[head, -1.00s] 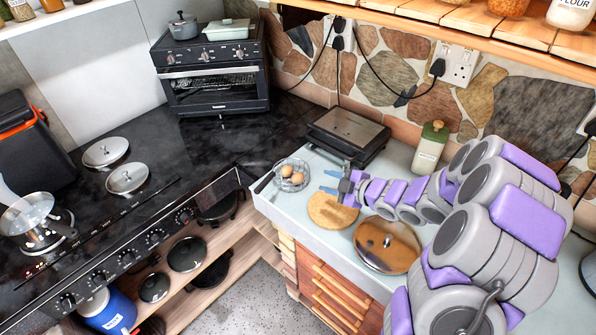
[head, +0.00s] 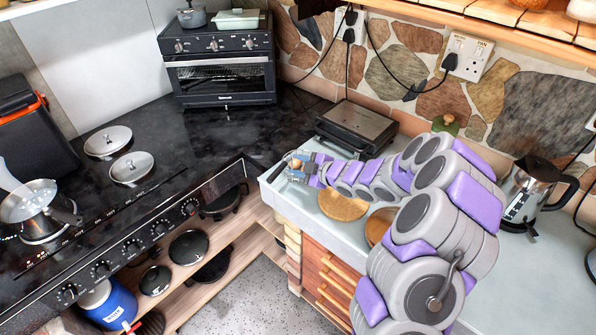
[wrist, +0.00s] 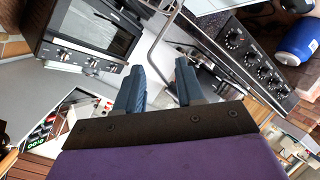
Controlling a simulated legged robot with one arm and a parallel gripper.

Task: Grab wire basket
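The wire basket (head: 289,158) sits at the far left corner of the pale counter, with a brown egg showing in it. My gripper (head: 293,170) is at the basket and hides most of it in the head view. In the wrist view, a bent metal wire (wrist: 161,35), apparently part of the basket, shows just beyond and between the blue fingertips. The fingers of my gripper (wrist: 158,78) are spread apart with a clear gap. I cannot tell whether either finger touches the wire.
A black grill (head: 355,130) stands behind my arm on the pale counter (head: 305,215). A round wooden board (head: 342,207) lies near the front edge. A black stove (head: 130,215) with pans is at left, and an oven (head: 220,75) stands at the back.

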